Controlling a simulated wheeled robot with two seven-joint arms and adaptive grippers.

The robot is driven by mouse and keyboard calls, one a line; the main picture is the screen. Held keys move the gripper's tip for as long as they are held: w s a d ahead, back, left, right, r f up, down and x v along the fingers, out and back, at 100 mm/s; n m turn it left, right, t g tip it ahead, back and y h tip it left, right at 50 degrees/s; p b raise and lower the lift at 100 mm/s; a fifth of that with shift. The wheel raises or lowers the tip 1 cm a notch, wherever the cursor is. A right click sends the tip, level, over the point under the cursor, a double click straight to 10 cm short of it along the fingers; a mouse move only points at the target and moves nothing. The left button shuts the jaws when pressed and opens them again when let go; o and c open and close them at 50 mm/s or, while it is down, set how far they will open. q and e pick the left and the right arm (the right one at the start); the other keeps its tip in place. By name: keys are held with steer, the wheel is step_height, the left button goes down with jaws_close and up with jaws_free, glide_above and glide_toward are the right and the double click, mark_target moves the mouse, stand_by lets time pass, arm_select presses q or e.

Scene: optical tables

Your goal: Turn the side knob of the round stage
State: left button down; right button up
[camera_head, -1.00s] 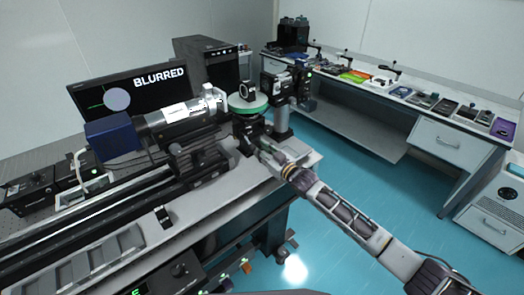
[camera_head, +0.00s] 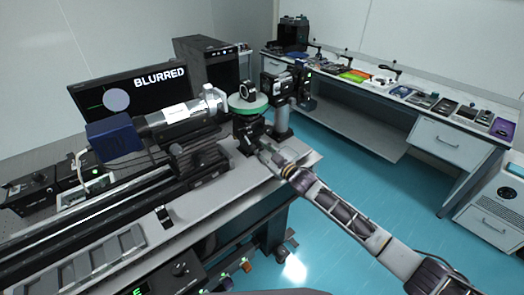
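The round stage (camera_head: 248,107) has a green-rimmed disc with a small black ring-shaped optic standing on it. It sits on a black mount (camera_head: 247,129) on the optical table. The side knob is too small and too covered to make out. My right gripper (camera_head: 262,147) is at the near right side of the mount, just below the disc, with its arm coming in from the lower right. The fingertips are small and dark against the mount, so whether they are open or shut on the knob does not show. My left gripper is not in view.
A white cylinder with a blue box (camera_head: 114,137) lies left of the stage. A monitor (camera_head: 130,92) behind reads "BLURRED". A black optic on a post (camera_head: 282,110) stands close right of the stage. A side bench (camera_head: 358,139) with tools stands at the right.

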steer(key=o, duration=0.4)
steer(key=shift+c, duration=0.2)
steer(key=shift+v, duration=6)
